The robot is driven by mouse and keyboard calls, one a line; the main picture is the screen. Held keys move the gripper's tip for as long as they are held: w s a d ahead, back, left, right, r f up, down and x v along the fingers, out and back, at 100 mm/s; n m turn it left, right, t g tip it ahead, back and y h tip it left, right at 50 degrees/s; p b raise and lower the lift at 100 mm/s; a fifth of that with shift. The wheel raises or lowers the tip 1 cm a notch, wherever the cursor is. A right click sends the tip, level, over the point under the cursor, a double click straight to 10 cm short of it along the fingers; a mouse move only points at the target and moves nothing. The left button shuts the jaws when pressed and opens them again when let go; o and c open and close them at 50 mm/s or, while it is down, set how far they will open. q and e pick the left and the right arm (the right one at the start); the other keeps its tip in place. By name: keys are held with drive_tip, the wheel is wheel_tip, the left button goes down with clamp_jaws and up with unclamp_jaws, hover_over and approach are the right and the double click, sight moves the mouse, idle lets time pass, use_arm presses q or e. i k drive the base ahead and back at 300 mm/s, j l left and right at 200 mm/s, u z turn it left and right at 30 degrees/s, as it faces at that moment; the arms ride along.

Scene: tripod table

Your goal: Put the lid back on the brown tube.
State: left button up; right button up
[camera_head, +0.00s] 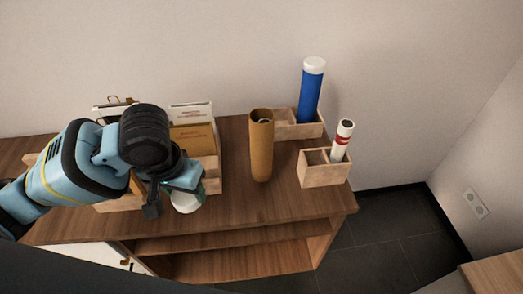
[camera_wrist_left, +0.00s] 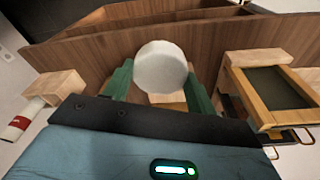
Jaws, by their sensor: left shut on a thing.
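The brown tube (camera_head: 262,150) stands upright on the wooden tabletop in the head view, with its top end open. My left gripper (camera_head: 178,190) is to the left of the tube, near the front of the table. It is shut on a round white lid (camera_head: 187,203), apart from the tube. In the left wrist view the lid (camera_wrist_left: 160,67) sits between the green fingers of my left gripper (camera_wrist_left: 160,88). I cannot make out the brown tube in the wrist view. My right gripper is not in view.
A blue tube (camera_head: 309,95) with a white cap stands in a wooden holder behind the brown tube. A white and red tube (camera_head: 342,138) leans in a wooden box (camera_head: 325,174) to the right. A wooden organiser (camera_head: 213,178) with booklets stands behind my left gripper.

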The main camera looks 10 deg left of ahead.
sight(262, 135)
drive_tip(key=l+u, duration=0.15)
drive_tip(key=u, duration=0.25)
drive_tip(key=k+l+u, duration=0.1)
drive_tip(key=u, duration=0.7)
drive_tip(key=k+l+u, duration=0.1)
drive_tip(key=u, duration=0.3)
drive_tip(key=k, duration=0.05)
